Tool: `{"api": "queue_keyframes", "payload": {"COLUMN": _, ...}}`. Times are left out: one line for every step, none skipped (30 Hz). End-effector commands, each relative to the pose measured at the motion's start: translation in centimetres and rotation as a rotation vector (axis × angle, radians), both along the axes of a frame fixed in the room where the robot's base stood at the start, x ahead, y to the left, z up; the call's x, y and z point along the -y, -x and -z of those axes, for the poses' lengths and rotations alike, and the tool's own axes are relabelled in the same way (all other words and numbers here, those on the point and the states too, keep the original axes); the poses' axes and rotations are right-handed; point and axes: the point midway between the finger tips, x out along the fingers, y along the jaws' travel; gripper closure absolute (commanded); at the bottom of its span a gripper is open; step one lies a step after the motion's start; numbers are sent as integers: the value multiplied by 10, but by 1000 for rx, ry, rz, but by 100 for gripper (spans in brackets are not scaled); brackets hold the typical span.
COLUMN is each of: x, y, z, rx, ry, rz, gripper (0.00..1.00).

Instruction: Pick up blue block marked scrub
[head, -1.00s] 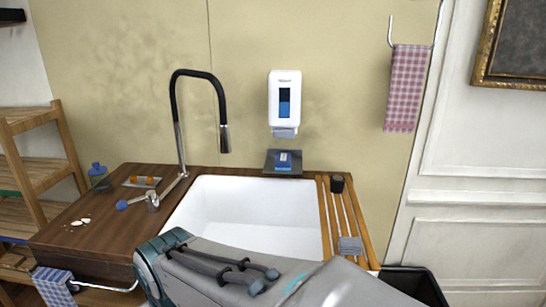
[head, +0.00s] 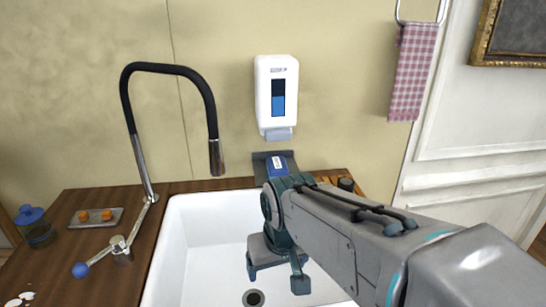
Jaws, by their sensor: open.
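The blue block (head: 278,165) with a pale label rests on a small dark ledge (head: 259,166) behind the sink, under the white dispenser. The label's lettering is too small to read. My gripper (head: 275,280) hangs over the sink basin, in front of and below the block in the picture. Its two fingers are apart and nothing shows between them. My forearm covers the right part of the sink, and my wrist stands just in front of the ledge.
The white sink (head: 190,245) lies below. A black-hosed faucet (head: 215,150) rises at left. The dispenser (head: 277,95) hangs directly above the block. A tray with orange items (head: 95,217) and a blue-lidded jar (head: 38,228) stand on the wooden counter.

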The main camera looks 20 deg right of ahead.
Motion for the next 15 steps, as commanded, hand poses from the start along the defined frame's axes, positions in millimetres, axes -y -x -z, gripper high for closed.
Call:
{"api": "queue_keyframes", "payload": {"x": 4, "y": -20, "z": -14, "rx": 6, "ry": 1, "rz": 11, "gripper": 20}}
{"api": "queue_keyframes", "payload": {"x": 7, "y": -32, "z": -21, "rx": 11, "ry": 2, "rz": 19, "gripper": 20}}
{"api": "queue_keyframes", "payload": {"x": 12, "y": -49, "z": -32, "rx": 19, "ry": 4, "rz": 34, "gripper": 20}}
{"api": "queue_keyframes", "payload": {"x": 17, "y": -63, "z": -40, "rx": 24, "ry": 5, "rz": 45, "gripper": 20}}
{"api": "queue_keyframes", "payload": {"x": 23, "y": -77, "z": -48, "rx": 29, "ry": 6, "rz": 56, "gripper": 20}}
{"api": "queue_keyframes", "payload": {"x": 30, "y": -96, "z": -57, "rx": 37, "ry": 8, "rz": 70, "gripper": 20}}
{"api": "queue_keyframes", "payload": {"x": 36, "y": -110, "z": -64, "rx": 44, "ry": 8, "rz": 81, "gripper": 20}}
{"api": "queue_keyframes", "payload": {"x": 42, "y": -124, "z": -70, "rx": 49, "ry": 10, "rz": 90, "gripper": 20}}
{"api": "queue_keyframes", "payload": {"x": 50, "y": -142, "z": -77, "rx": 57, "ry": 11, "rz": 103, "gripper": 20}}
{"api": "queue_keyframes", "payload": {"x": 56, "y": -155, "z": -82, "rx": 62, "ry": 11, "rz": 110, "gripper": 20}}
{"api": "queue_keyframes", "payload": {"x": 62, "y": -168, "z": -88, "rx": 68, "ry": 12, "rz": 119, "gripper": 20}}
{"api": "queue_keyframes", "payload": {"x": 70, "y": -185, "z": -93, "rx": 76, "ry": 12, "rz": 128, "gripper": 20}}
{"api": "queue_keyframes", "payload": {"x": 76, "y": -197, "z": -97, "rx": 82, "ry": 13, "rz": 134, "gripper": 20}}
{"api": "queue_keyframes", "payload": {"x": 82, "y": -208, "z": -101, "rx": 88, "ry": 13, "rz": 142, "gripper": 20}}
{"api": "queue_keyframes", "payload": {"x": 89, "y": -222, "z": -104, "rx": 95, "ry": 13, "rz": 149, "gripper": 20}}
